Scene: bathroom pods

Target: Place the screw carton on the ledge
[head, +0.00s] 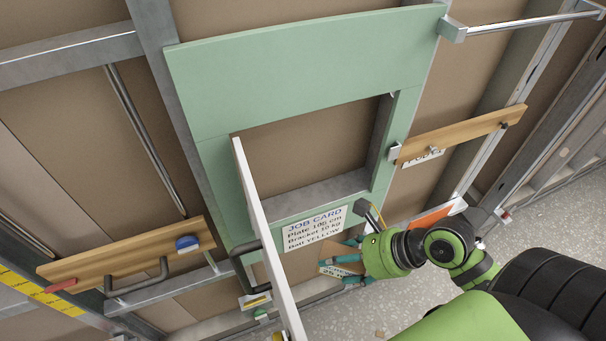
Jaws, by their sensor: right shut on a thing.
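My right gripper (346,262) is low in the middle of the head view, in front of the wall below the green panel. Its teal fingers are shut on a small brown carton with a pale label (335,270), which I take to be the screw carton. The fingers cover part of it. A grey ledge (318,196) forms the bottom of the rectangular opening in the green panel. It lies above the gripper in the picture, and its visible surface is bare. The carton is apart from it. My left gripper is not in view.
A job card (314,229) hangs just below the opening. A long white board edge (265,230) stands left of it, beside a dark handle (243,268). Wooden rails (130,262) (460,135) flank the green panel (300,75). Speckled floor lies at lower right.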

